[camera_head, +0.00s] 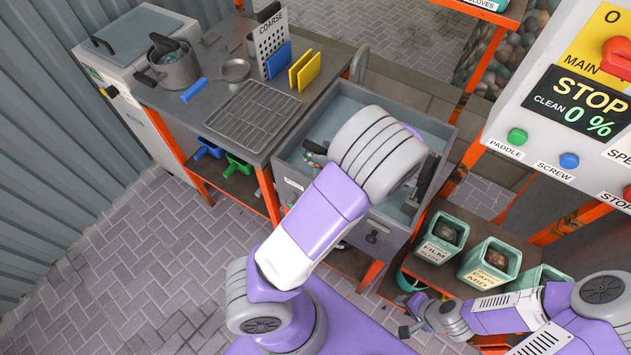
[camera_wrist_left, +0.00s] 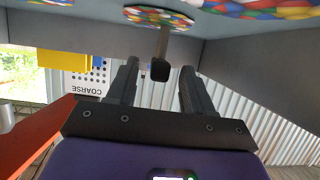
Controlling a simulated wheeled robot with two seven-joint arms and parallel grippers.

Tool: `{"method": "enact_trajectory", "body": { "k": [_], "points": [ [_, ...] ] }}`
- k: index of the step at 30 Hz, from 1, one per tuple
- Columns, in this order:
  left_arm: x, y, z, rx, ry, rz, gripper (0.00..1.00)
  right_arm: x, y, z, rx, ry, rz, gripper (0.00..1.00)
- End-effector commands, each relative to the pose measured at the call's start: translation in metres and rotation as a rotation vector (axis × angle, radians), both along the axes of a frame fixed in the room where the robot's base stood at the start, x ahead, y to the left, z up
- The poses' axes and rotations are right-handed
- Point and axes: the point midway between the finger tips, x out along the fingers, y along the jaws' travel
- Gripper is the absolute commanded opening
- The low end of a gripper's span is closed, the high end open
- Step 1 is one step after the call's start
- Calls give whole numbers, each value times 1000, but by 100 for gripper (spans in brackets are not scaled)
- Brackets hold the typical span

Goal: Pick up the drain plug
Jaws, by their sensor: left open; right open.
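In the left wrist view, which is upside down, a stem with a black knob (camera_wrist_left: 160,70) stands out from a round patch of coloured flakes; it looks like the drain plug. My left gripper (camera_wrist_left: 159,78) is open, its two dark fingers on either side of the knob with gaps visible. In the head view my left arm reaches over the grey sink basin (camera_head: 338,105) and hides the plug; only a dark part of that gripper (camera_head: 426,178) shows. My right gripper (camera_head: 408,314) is open and empty, low beside the bins.
A bench with a drain rack (camera_head: 250,118), pot (camera_head: 172,66) and grater (camera_head: 268,42) stands left of the basin. Labelled green bins (camera_head: 441,238) sit on a lower shelf. A control panel (camera_head: 570,100) is at right. Paved floor at lower left is clear.

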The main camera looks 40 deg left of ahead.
Motion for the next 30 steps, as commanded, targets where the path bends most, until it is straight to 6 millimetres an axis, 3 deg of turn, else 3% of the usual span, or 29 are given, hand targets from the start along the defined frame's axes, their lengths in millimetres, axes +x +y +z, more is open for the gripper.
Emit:
{"method": "enact_trajectory", "body": {
  "k": [6,16,26,30],
  "points": [
    [-4,31,-13,0,0,2,51,0,0,-19,0,0,0,40],
    [-4,39,-13,-1,0,0,51,0,0,-20,0,0,0,40],
    [-4,38,-13,-1,0,0,2,0,0,-20,0,0,0,40],
    [-4,38,-13,-1,0,0,0,0,0,-20,0,0,0,40]
  ]
}}
